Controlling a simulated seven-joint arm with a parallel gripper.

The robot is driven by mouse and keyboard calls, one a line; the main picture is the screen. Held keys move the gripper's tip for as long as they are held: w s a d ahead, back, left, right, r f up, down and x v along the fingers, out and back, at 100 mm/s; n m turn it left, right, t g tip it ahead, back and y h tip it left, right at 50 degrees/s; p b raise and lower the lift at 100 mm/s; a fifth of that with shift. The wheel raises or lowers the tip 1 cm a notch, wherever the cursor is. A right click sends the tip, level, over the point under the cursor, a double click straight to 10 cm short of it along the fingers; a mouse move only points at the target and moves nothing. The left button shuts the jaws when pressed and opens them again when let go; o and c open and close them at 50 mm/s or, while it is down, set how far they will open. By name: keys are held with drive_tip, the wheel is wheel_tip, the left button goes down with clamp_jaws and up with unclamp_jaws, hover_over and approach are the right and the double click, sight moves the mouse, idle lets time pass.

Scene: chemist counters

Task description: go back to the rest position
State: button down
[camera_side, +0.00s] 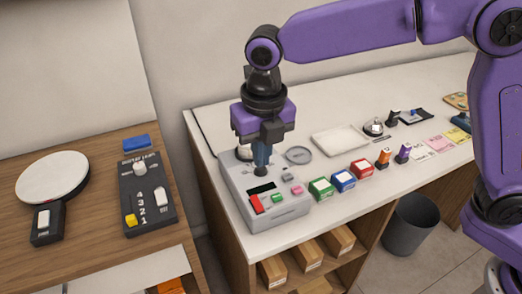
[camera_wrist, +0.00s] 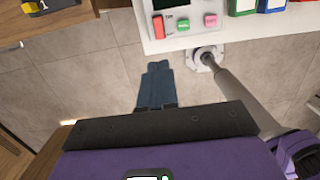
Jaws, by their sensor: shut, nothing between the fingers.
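My gripper (camera_side: 262,172) hangs fingers-down in the side view, in line with the grey device with coloured buttons (camera_side: 286,214). It holds nothing. In the wrist view my gripper (camera_wrist: 157,66) has its two blue fingers together, with the floor behind them. The same grey device (camera_wrist: 188,38) is at the top of that view, beyond the fingertips, with red, green and pink buttons. I cannot tell the exact height of the fingertips above the device or floor. No rest position is marked in either view.
The white counter (camera_side: 330,210) carries green, blue and red boxes, a white tray (camera_side: 340,139) and a bell (camera_side: 373,128). A dark bin (camera_side: 410,226) stands on the floor.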

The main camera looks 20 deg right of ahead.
idle(0.5)
drive_tip(key=s+d+m, duration=1)
drive_tip(key=d+m, duration=0.1)
drive_tip(key=d, duration=0.3)
drive_tip(key=shift+s+g, duration=0.25)
drive_tip(key=shift+g, duration=0.05)
drive_tip(key=c, duration=1.7)
unclamp_jaws()
drive_tip(key=s+d+f+m, duration=0.4)
drive_tip(key=s+d+m, duration=0.8)
drive_tip(key=d, duration=0.3)
drive_tip(key=shift+s+y, duration=0.3)
drive_tip(key=shift+s, duration=0.25)
drive_tip(key=o, duration=1)
drive_tip(key=shift+s+d+f+m, duration=0.1)
drive_tip(key=shift+s+m, duration=0.1)
drive_tip(key=shift+m, duration=0.1)
drive_tip(key=shift+o, duration=0.9)
wheel_tip(320, 180, up, 6)
drive_tip(key=n+t, duration=0.1)
drive_tip(key=n, duration=0.4)
hover_over(259, 202)
drive_tip(key=s, duration=0.3)
drive_tip(key=w+f, duration=0.1)
drive_tip(key=f, duration=1)
drive_tip(key=w+f, duration=0.1)
drive_tip(key=f, duration=0.4)
drive_tip(key=shift+w+f, duration=0.3)
drive_tip(key=shift+w, duration=0.05)
